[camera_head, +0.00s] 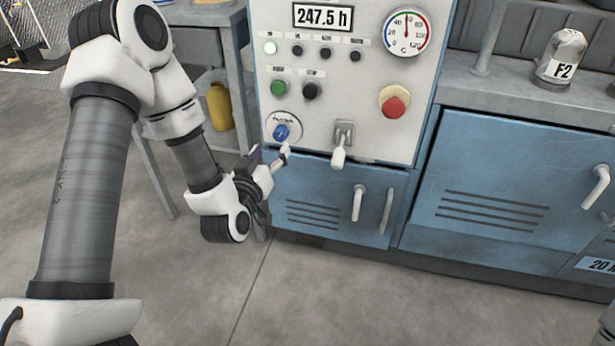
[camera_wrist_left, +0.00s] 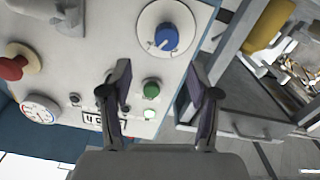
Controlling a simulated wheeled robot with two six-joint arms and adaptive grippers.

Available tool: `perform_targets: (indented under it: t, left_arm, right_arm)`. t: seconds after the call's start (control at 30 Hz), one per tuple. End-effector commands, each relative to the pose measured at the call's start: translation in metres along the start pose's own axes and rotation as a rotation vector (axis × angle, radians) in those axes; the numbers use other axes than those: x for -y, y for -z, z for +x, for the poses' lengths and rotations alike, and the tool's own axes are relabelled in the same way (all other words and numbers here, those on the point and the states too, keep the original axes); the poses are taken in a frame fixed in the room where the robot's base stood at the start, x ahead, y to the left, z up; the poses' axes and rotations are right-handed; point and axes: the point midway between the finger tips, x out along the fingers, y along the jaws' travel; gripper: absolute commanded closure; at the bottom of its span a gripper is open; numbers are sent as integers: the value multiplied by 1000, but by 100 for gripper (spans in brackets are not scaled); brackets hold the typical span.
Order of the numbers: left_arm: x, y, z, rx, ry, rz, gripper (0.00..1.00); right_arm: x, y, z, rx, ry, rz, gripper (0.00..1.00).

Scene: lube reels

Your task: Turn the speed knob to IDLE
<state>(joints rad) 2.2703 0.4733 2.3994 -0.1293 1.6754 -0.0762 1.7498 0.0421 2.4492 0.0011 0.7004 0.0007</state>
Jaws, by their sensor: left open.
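The speed knob (camera_head: 281,131) is a blue knob on a round white dial plate at the lower left of the grey control panel (camera_head: 330,100). The dial's lettering is too small to read. My left gripper (camera_head: 270,157) is just below the knob in the head view, open and empty. In the left wrist view, which shows the panel upside down, the knob (camera_wrist_left: 167,38) lies beyond the two spread fingertips of my left gripper (camera_wrist_left: 159,78). The fingers appear apart from the knob. A white mark on the knob points toward the lower left there.
A grey lever (camera_head: 340,146) stands out from the panel right of the knob. A red mushroom button (camera_head: 393,106), a green button (camera_head: 279,88) and a gauge (camera_head: 407,33) are on the panel. A side table with a yellow bottle (camera_head: 220,106) stands left. The floor in front is clear.

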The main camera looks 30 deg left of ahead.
Motion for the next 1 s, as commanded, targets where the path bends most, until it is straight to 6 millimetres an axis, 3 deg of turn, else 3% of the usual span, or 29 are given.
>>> perform_targets:
  t: [0.03, 0.1, 0.27, 0.6, 0.93, 1.0]
  left_arm:
    - [8, -19, 3, -20, 3, -12, 39]
    - [8, -18, 4, -36, 2, -19, 39]
    - [6, -12, 13, -45, -2, -19, 39]
    - [6, -11, 74, -44, -1, -18, 39]
    - [6, -8, 83, -39, -1, -19, 39]
    - [6, -8, 83, -39, -1, -19, 64]
  right_arm:
    - [0, 0, 30, 0, 0, -1, 60]
    - [0, 0, 36, -1, 0, -1, 60]
    - [0, 1, 37, -2, 0, 0, 60]
    - [-1, 2, 60, -5, -1, 5, 60]
    - [-1, 2, 60, -6, -1, 6, 60]
    - [-1, 2, 60, -6, -1, 6, 60]
